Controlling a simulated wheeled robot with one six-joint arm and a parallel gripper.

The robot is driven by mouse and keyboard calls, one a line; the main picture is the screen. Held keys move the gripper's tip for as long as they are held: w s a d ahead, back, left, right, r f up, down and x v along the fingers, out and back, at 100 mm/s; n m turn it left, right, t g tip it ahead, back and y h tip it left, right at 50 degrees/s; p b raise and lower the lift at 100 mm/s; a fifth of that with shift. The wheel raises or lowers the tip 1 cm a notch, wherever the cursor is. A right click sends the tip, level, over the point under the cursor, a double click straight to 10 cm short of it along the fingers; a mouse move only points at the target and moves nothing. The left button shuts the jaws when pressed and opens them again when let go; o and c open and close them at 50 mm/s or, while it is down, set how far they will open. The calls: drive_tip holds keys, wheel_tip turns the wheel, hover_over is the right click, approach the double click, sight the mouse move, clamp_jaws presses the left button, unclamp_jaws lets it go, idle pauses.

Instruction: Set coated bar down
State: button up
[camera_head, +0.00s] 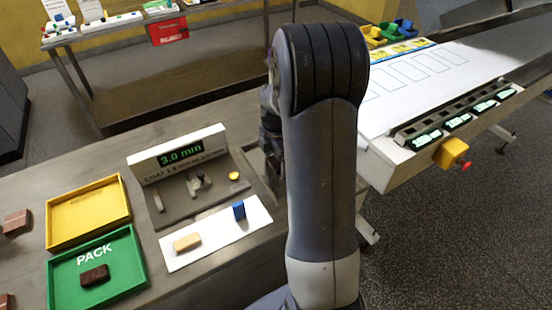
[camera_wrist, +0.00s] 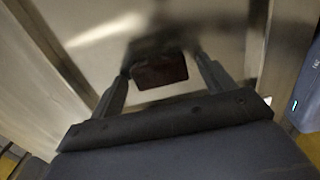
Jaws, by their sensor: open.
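In the wrist view a dark red-brown bar (camera_wrist: 160,71) lies between the two fingers of my gripper (camera_wrist: 163,73), on or just above a pale surface. The fingers stand apart, one on each side of the bar; I cannot tell whether either touches it. In the head view my arm hides the gripper and this bar. Another dark brown bar (camera_head: 95,275) lies in the green PACK tray (camera_head: 135,247). A tan bar (camera_head: 187,242) and an upright blue block (camera_head: 239,210) are on a white mat (camera_head: 213,241).
A yellow tray (camera_head: 122,206) adjoins the green one. A gauge stand (camera_head: 178,157) reading 3.0 mm is behind the mat. At the right is a white table (camera_head: 420,85) with outlined spaces, green displays and a yellow box with a red button (camera_head: 452,153). A blue object (camera_wrist: 304,90) is right of my gripper.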

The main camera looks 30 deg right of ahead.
sight(276, 163)
wheel_tip(276, 163, up, 12)
drive_tip(key=shift+r, duration=0.2)
idle(0.4)
